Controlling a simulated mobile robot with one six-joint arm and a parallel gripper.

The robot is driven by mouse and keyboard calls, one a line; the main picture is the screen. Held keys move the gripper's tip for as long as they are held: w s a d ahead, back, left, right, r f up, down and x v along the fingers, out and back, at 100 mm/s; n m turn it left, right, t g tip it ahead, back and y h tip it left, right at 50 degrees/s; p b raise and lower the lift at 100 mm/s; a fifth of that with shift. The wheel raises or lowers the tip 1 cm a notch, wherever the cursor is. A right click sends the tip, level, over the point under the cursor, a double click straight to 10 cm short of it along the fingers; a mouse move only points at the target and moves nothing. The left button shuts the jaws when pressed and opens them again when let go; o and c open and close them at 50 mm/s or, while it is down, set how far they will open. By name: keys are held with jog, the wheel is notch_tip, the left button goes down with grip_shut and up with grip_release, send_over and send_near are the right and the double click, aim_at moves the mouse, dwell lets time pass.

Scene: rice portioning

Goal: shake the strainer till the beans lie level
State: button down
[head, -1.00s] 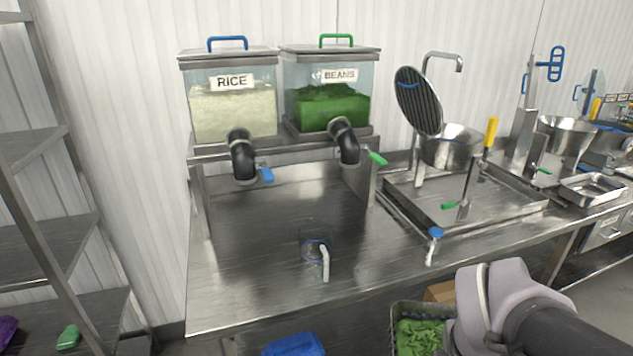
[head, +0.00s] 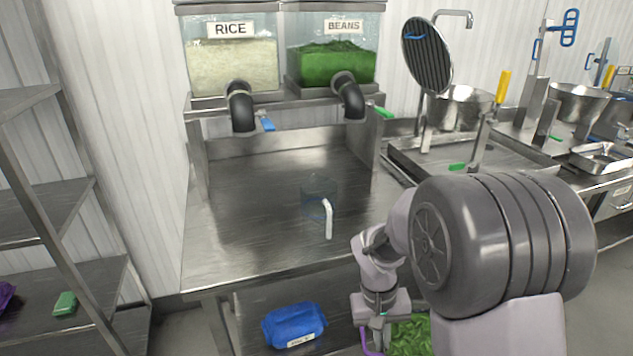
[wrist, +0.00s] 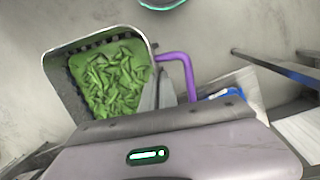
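The strainer (wrist: 149,37) is a metal-rimmed, dark-sided basket with a bent purple handle (wrist: 178,57) in the wrist view. Green beans (wrist: 112,82) lie in it, with loose pods gathered in the middle and a flatter green area around them. In the head view the beans (head: 411,334) show low beside my arm, and the strainer's rim is mostly hidden. My gripper (head: 377,334) points down close to the purple handle. Its body covers the lower wrist view and hides the handle's end. I cannot tell whether the fingers touch the handle.
A blue packet (head: 294,325) lies on the lower shelf, left of my gripper. The steel table (head: 250,220) above holds a clear jug (head: 318,197) with a white handle. Rice (head: 232,66) and beans (head: 333,62) dispensers stand behind. Shelving (head: 50,215) is at the left.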

jog(key=shift+s+d+b, duration=0.1)
jog(key=shift+s+b, duration=0.3)
jog(key=shift+s, duration=0.45)
jog(key=shift+s+r, duration=0.1)
jog(key=w+p, duration=0.1)
jog(key=w, duration=0.1)
jog(key=shift+w, duration=0.4)
jog(key=shift+s, duration=0.15)
jog(key=s, duration=0.2)
jog(key=shift+s+b, duration=0.3)
jog(key=shift+w, duration=0.35)
jog(key=shift+w+p, duration=0.6)
jog(key=shift+w, duration=0.6)
jog(key=shift+s, duration=0.9)
jog(key=shift+w, duration=0.1)
